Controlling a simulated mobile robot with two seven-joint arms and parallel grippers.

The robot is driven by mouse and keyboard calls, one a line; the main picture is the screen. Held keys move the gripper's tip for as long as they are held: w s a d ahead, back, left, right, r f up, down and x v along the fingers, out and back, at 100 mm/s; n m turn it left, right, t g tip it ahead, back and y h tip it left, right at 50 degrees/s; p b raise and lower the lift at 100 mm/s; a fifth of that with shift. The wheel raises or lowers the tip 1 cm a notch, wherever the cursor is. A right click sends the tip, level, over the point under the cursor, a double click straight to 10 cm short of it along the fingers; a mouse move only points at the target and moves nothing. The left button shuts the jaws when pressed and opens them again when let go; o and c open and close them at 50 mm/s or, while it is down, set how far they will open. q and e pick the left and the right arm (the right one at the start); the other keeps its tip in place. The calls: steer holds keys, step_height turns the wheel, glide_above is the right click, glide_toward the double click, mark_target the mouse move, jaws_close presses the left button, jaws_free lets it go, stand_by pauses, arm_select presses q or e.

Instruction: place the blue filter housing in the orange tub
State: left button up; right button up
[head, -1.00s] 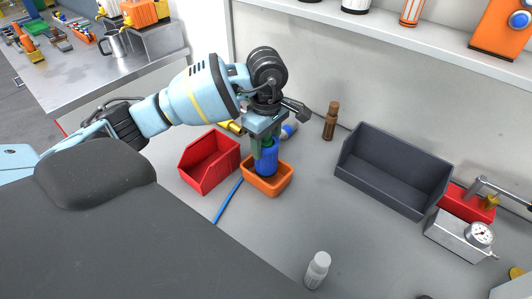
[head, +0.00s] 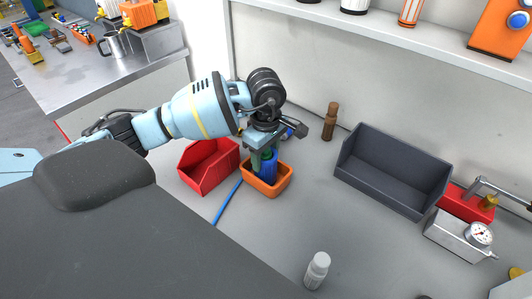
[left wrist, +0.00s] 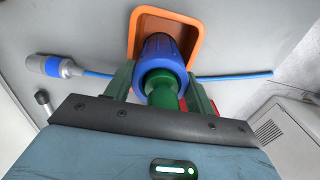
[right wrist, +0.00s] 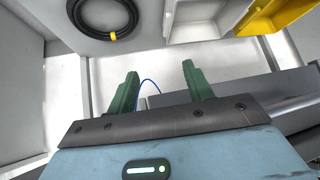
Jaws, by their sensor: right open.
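The blue filter housing (head: 268,166) is upright in the orange tub (head: 284,183), its lower part hidden by the tub's wall. Whether it touches the tub's floor cannot be seen. My left gripper (head: 262,161) points down over the tub, its green fingers on either side of the housing. In the left wrist view, the housing (left wrist: 160,50) with its green top sits between the fingers (left wrist: 161,85), which appear shut on it, and the orange tub (left wrist: 197,30) surrounds its far end. My right gripper (right wrist: 160,80) is open and empty, seen only in the right wrist view.
A red bin (head: 208,168) stands close left of the tub. A blue cable (head: 228,203) lies beside it.

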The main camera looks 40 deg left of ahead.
arm_select(q)
steer(key=o, duration=0.4)
step_height(320, 180, up, 12)
steer(key=shift+r, duration=0.2)
stand_by(0.4)
